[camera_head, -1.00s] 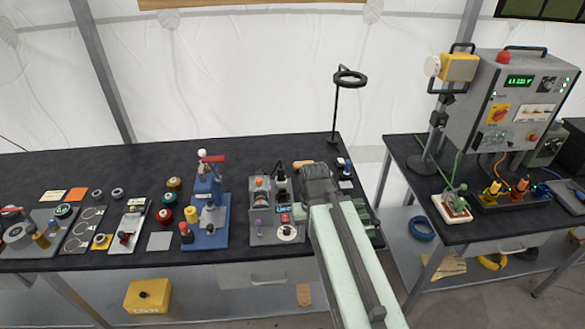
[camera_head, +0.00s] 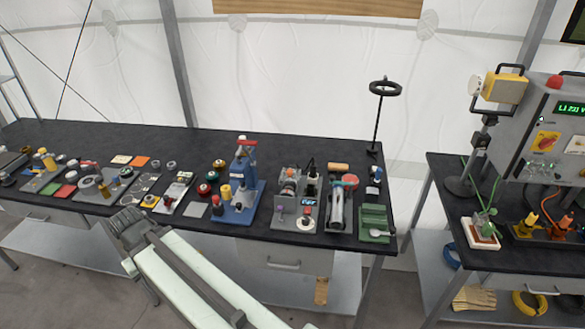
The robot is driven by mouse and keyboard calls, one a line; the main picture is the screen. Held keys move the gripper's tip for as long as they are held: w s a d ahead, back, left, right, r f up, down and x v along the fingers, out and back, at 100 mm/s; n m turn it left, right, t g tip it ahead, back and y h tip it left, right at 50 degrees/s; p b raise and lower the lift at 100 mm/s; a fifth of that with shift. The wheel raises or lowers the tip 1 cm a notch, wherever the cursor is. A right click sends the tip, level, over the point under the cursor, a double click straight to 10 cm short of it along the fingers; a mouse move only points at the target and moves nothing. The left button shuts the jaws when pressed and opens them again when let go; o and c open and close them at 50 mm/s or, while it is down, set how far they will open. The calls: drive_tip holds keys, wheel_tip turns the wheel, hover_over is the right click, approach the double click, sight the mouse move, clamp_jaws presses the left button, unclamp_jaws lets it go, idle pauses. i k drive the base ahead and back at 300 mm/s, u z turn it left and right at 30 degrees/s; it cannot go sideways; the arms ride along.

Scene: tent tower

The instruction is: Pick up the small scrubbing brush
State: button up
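I cannot pick out the small scrubbing brush for certain; the items on the long black table (camera_head: 325,150) are small at this distance. A small orange-tan bar (camera_head: 338,166) lies near the back of its right part, but I cannot tell whether it is a brush. My gripper (camera_head: 127,224) is at the end of my pale green arm, in front of the table's front edge at the left. It appears dark and is seen from behind. Its fingers are not clear, and I see nothing held in it.
A blue press (camera_head: 240,190), a grey fixture (camera_head: 291,205) and a green tray (camera_head: 375,222) stand along the table. A black ring lamp (camera_head: 385,88) rises at its back right. A second table (camera_head: 450,205) with a grey control box stands right, across a gap.

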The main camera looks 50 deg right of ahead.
sight(344, 167)
drive_tip(key=u, duration=0.8)
drive_tip(key=k, duration=2.75)
drive_tip(key=z, duration=0.6)
drive_tip(key=i, duration=3)
drive_tip(key=u, duration=0.05)
